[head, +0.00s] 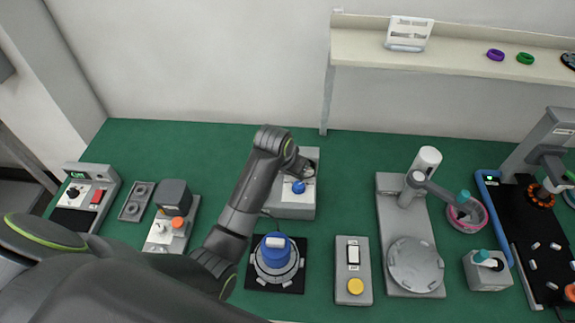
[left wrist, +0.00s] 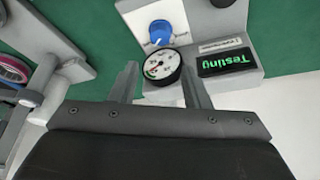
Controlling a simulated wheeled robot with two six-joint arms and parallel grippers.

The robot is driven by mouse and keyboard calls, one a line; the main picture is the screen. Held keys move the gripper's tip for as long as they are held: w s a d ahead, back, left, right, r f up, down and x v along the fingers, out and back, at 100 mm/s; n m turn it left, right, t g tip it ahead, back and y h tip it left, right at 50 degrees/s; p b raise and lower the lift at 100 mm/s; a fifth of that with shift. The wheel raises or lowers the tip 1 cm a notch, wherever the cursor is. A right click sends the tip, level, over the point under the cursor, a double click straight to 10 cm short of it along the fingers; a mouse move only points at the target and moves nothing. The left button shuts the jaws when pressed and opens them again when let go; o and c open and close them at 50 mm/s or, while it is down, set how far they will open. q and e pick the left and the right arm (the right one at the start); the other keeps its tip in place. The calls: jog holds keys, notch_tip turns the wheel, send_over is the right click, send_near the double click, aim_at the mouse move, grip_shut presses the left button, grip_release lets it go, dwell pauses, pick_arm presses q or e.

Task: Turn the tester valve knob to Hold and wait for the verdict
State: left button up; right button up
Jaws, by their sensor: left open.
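The tester (head: 290,207) is a grey box near the back middle of the green table, with a blue valve knob (head: 298,187) on it. In the left wrist view the knob (left wrist: 161,32) sits above a round gauge (left wrist: 162,64), beside a dark display (left wrist: 223,62) reading "Testing" in green, upside down. The knob's exact setting is too small to read. My left gripper (left wrist: 160,84) is open and empty, with its fingertips on either side of the gauge in that view and apart from the knob. In the head view my left arm reaches over the tester. My right gripper is not in view.
A blue and grey motor part (head: 277,262) sits on a black pad in front of the tester. A switch box (head: 353,287), a grey press-like stand (head: 415,265) and a pink-rimmed bowl (head: 466,214) are to the right. A shelf (head: 450,55) runs along the back.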

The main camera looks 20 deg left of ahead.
pick_arm(q)
jog(key=shift+v, duration=2.25)
